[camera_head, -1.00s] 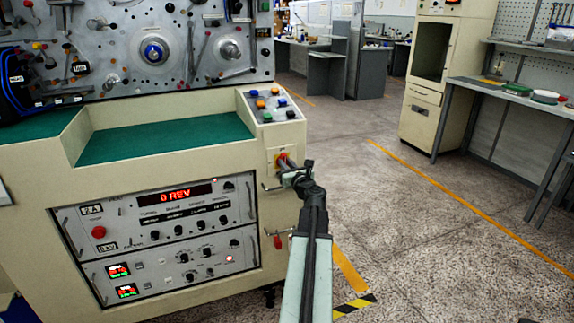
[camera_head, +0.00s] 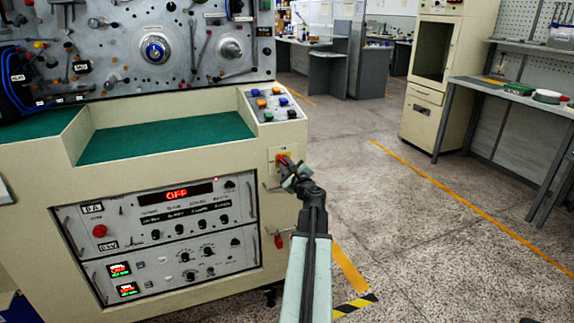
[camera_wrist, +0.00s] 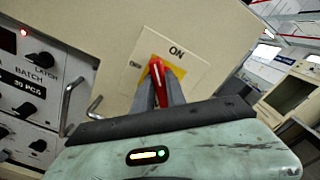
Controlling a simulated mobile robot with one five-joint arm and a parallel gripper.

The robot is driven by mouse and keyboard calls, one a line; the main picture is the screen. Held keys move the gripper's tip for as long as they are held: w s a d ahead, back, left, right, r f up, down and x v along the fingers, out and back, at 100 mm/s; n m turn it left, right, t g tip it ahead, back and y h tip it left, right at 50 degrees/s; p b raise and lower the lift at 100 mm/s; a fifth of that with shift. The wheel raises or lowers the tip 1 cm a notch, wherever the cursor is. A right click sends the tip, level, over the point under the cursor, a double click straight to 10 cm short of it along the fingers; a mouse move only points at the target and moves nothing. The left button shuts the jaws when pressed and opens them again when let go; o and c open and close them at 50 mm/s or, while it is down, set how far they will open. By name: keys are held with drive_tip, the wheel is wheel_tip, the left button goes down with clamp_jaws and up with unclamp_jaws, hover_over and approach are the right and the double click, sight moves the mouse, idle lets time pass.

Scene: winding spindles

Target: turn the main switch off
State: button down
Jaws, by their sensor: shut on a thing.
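The main switch is a red handle (camera_wrist: 160,82) on a yellow square (camera_wrist: 148,76), set in a pale plate (camera_wrist: 185,66) on the cream machine front. The plate has an "ON" label at its top and a smaller label at the left that I cannot read. In the head view the switch's yellow part (camera_head: 279,155) shows at the machine's right corner. My gripper (camera_head: 285,162) is shut on the red handle, with a finger on each side; its fingers (camera_wrist: 161,92) partly hide the handle. The machine's display (camera_head: 177,193) reads "OFF" in red.
Coloured push buttons (camera_head: 272,104) sit on the sloped panel above the switch. A bent metal handle (camera_wrist: 70,103) sticks out left of my gripper in the wrist view. A red-gripped lever (camera_head: 278,241) is below the switch. The floor to the right is free.

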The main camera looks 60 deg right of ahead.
drive_tip(key=n, duration=0.4)
drive_tip(key=shift+a+f+n, duration=0.1)
drive_tip(key=shift+f+n, duration=0.1)
drive_tip(key=shift+n, duration=0.1)
drive_tip(key=shift+f+n+b, duration=0.15)
drive_tip(key=shift+n+b, duration=0.15)
drive_tip(key=shift+n, duration=2.2)
drive_tip(key=c, duration=1.4)
unclamp_jaws()
drive_tip(key=shift+o, duration=0.2)
drive_tip(key=v, duration=0.8)
